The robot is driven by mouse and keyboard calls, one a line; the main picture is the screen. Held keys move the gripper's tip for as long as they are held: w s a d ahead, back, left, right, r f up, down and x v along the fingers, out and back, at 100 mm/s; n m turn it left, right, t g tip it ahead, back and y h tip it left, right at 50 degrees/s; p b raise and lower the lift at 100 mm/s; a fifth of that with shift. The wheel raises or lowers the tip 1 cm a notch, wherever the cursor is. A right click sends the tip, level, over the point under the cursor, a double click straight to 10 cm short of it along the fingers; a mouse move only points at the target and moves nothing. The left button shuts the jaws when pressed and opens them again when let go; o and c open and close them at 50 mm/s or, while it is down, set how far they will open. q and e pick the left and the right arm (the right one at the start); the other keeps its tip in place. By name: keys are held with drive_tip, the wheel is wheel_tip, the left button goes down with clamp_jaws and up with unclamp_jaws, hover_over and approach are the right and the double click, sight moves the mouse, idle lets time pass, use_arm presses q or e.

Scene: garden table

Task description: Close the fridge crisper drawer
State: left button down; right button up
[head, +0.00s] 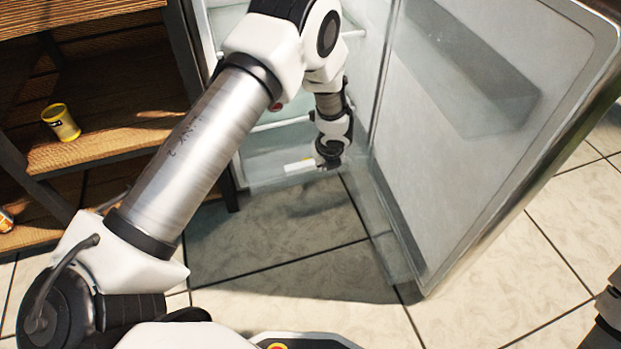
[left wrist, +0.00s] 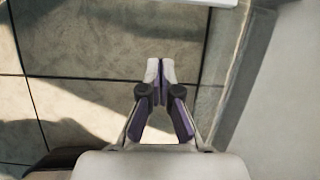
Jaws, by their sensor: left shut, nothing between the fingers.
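The open fridge's clear crisper drawer (head: 262,168) is low in the cabinet in the head view, with a small white strip on its front. How far it is pulled out is hard to tell. My left gripper (head: 330,160) is at the right end of the drawer front, pointing down. It overlaps the front in this view, and I cannot tell if it touches. In the left wrist view its fingers (left wrist: 160,70) are shut and empty above the floor tiles. A white edge (left wrist: 195,3) lies beyond the fingertips. My right gripper does not show clearly.
The fridge door (head: 440,130) stands wide open on the right, close beside my left forearm. A wooden shelf unit (head: 100,145) on the left holds a yellow can (head: 60,122). The tiled floor (head: 290,285) in front is clear.

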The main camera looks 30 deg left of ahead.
use_arm(q)
drive_tip(key=w+a+f+b, duration=0.5)
drive_tip(key=f+b, duration=0.2)
drive_tip(key=f, duration=0.2)
drive_tip(key=shift+a+f, duration=0.3)
drive_tip(key=shift+a, duration=0.1)
drive_tip(key=shift+w+a, duration=0.1)
